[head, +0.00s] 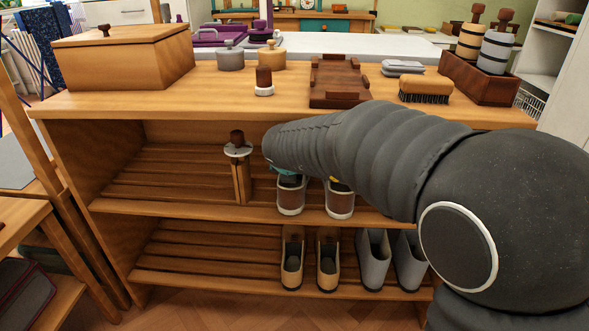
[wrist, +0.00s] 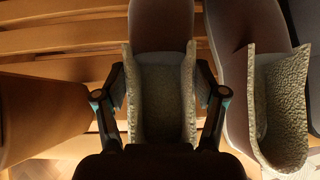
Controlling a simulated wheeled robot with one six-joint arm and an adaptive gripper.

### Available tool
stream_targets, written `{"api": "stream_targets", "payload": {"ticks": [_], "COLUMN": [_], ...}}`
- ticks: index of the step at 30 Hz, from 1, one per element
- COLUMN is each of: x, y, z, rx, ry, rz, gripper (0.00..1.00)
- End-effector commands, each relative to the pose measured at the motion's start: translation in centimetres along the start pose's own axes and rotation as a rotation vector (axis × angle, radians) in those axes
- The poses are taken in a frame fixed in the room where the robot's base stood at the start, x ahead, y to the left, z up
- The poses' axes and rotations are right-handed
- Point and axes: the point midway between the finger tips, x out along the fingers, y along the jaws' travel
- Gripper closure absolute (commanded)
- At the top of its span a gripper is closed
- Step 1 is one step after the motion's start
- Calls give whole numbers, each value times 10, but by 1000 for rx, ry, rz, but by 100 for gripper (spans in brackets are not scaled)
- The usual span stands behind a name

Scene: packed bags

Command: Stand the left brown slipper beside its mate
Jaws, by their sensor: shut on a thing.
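In the wrist view the left slipper (wrist: 162,28) lies between the two fingers, and the mate (wrist: 230,50) is to the right, clear of the right finger's outer side or nearly so. My gripper (wrist: 161,88) is shut on the left slipper's sides. In the head view my arm hides most of the gripper and the slippers' far ends. I cannot tell whether the sole touches the slats.
Tan shoes (head: 310,262) and grey boots (head: 392,262) stand on the lower shelf (head: 200,262). The rack's top (head: 215,100) carries a wooden box (head: 125,60), a brush (head: 426,90) and a tray (head: 340,80). The upper shelf's left part is clear.

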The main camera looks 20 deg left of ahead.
Motion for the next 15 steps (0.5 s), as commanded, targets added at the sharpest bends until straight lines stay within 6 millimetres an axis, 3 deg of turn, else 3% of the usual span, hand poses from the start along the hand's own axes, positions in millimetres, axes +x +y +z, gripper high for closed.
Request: {"api": "stream_targets", "payload": {"ticks": [3,4,6,15], "x": [2,2,2,2], "y": [0,0,-1,-2], "z": [-2,-2,-1,-1], "rx": [0,0,1,2], "ry": [0,0,0,0], "rz": [0,0,-1,-2], "gripper": [76,22,5,4]}}
